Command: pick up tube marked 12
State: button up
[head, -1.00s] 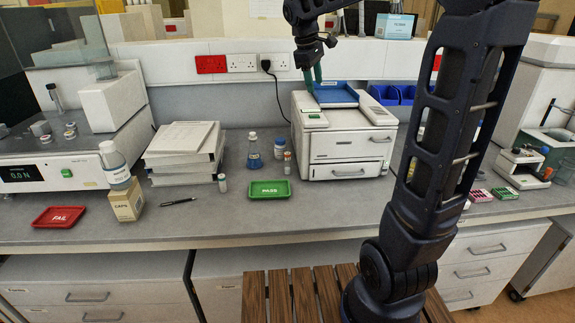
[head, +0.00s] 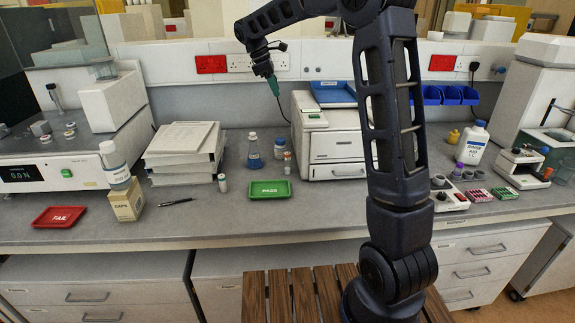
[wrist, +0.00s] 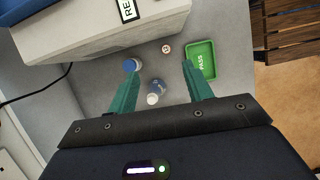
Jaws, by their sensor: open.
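A small tube with an orange-brown body and pale cap (head: 287,162) stands on the bench in front of the white machine. A small round top near the tray in the wrist view (wrist: 166,48) seems to be this tube. Another small pale tube (head: 222,183) stands left of the green tray. I cannot read a number on either, so I cannot tell which is marked 12. My gripper (head: 274,88) hangs high above the back of the bench, pointing down. In the wrist view its green fingers (wrist: 160,72) are spread and empty, above the bottles.
A blue-liquid bottle (head: 253,155) and a blue-capped white bottle (head: 279,147) stand near the first tube. The white machine (head: 330,150) is close on the right. The green PASS tray (head: 270,195) and red FAIL tray (head: 60,208) are empty.

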send_near(286, 159)
jog(key=w, duration=0.2)
jog(key=shift+s+x, duration=0.2)
jog(key=shift+x, duration=2.45)
jog(key=shift+s+x, duration=0.2)
jog(key=shift+x, duration=2.5)
jog(key=shift+d+f, duration=0.1)
jog(key=shift+f, duration=0.3)
jog(key=c, duration=1)
